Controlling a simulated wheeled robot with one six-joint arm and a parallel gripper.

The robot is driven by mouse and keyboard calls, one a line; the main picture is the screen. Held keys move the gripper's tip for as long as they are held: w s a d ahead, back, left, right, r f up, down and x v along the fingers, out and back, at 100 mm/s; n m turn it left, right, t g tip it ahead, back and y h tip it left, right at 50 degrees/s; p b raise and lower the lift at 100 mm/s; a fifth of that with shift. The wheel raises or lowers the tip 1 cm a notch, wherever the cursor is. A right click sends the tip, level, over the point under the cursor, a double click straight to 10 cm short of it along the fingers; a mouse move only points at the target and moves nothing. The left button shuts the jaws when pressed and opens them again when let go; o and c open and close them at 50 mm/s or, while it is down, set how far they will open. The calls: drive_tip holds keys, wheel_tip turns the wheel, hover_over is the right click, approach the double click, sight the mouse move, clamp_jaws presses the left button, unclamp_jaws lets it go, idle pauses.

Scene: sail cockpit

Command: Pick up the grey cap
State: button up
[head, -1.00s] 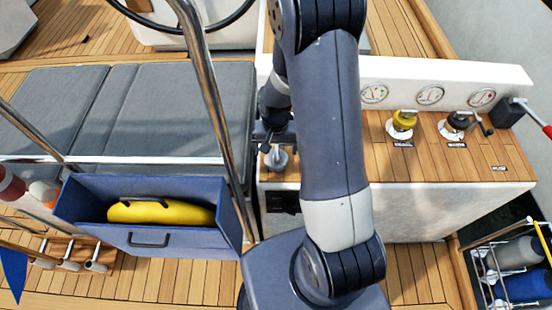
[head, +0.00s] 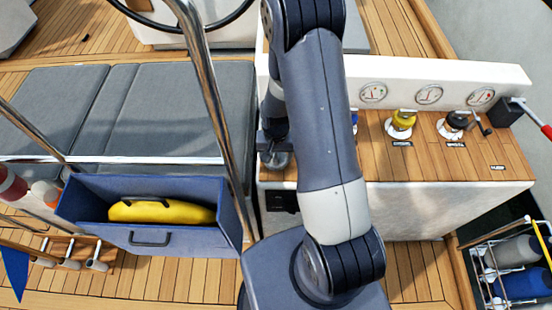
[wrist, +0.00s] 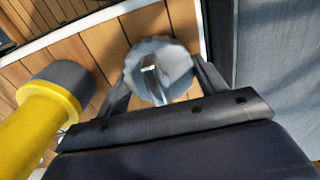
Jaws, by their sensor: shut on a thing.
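The grey cap (wrist: 158,68) is a round, scalloped disc with a raised bar across its top. In the wrist view it sits between the two fingers of my gripper (wrist: 165,88), which is shut on it. In the head view the cap (head: 275,160) shows at the left end of the teak-topped console, just under my gripper (head: 274,146), partly hidden by my arm. I cannot tell whether it is clear of the surface below.
A yellow cylinder with a dark grey end (wrist: 50,98) stands left of my gripper. Yellow (head: 402,120) and black (head: 454,121) fittings stand farther right on the console (head: 425,152). A steel rail (head: 208,90) and an open blue bin (head: 85,222) are to the left.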

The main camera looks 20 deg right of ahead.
drive_tip(key=c, duration=0.5)
drive_tip(key=shift+r, duration=0.1)
wheel_tip(320, 180, up, 9)
drive_tip(key=shift+r+b, duration=0.1)
drive_tip(key=shift+b, duration=0.25)
drive_tip(key=shift+r+p, duration=1.05)
drive_tip(key=shift+r, duration=0.8)
